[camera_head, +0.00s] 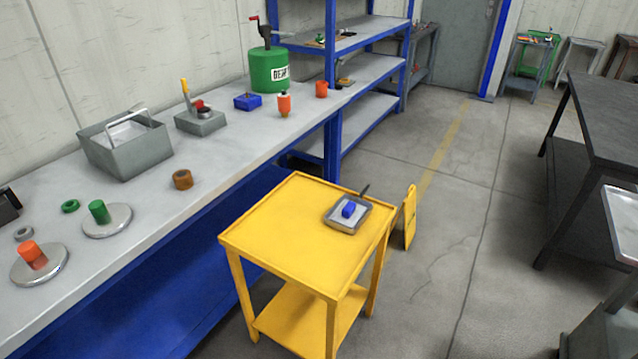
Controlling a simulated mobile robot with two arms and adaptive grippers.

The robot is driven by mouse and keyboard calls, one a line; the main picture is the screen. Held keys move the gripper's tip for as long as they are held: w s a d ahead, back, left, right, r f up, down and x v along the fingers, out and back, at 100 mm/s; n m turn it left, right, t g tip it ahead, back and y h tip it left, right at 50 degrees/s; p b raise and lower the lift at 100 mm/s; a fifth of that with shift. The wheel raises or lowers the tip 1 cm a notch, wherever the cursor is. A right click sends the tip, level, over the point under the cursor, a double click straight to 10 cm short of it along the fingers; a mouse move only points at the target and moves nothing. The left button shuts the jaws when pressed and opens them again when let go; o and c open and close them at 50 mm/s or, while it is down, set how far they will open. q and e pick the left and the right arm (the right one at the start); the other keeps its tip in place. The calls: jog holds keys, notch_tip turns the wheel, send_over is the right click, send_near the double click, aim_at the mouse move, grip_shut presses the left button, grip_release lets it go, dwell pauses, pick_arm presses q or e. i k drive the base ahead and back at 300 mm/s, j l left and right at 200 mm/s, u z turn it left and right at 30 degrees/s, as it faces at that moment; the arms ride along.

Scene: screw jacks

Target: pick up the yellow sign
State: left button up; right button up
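The yellow sign (409,217) stands upright on the grey floor, just behind and to the right of the yellow cart. It looks like a folding floor sign seen mostly from its edge, with a dark mark on its face. The cart's corner is close to its left side; I cannot tell whether they touch. Neither of my grippers shows in the head view.
A long workbench (145,215) with several parts runs along the left. A dark table (612,125) stands at right. Open floor (470,240) lies right of the sign.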

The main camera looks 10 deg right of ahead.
aim_at(409, 203)
jog(key=i+l+u, duration=0.1)
jog(key=i+l, duration=0.35)
jog(key=l, duration=0.2)
jog(key=i+l+u, duration=0.15)
jog(key=i+l, duration=0.25)
jog(key=l, duration=0.25)
jog(key=i+l+u, duration=0.15)
jog(key=l, duration=0.2)
jog(key=i+l, duration=0.2)
jog(key=l, duration=0.2)
jog(key=i+l, duration=0.2)
jog(key=l, duration=0.15)
jog(key=i+l, duration=0.15)
jog(key=l, duration=0.25)
jog(key=i+l, duration=0.2)
jog(key=l, duration=0.2)
jog(key=i+l, duration=0.2)
jog(key=l, duration=0.2)
jog(key=i+l, duration=0.2)
jog(key=l, duration=0.15)
jog(key=i+l, duration=0.2)
jog(key=l, duration=0.2)
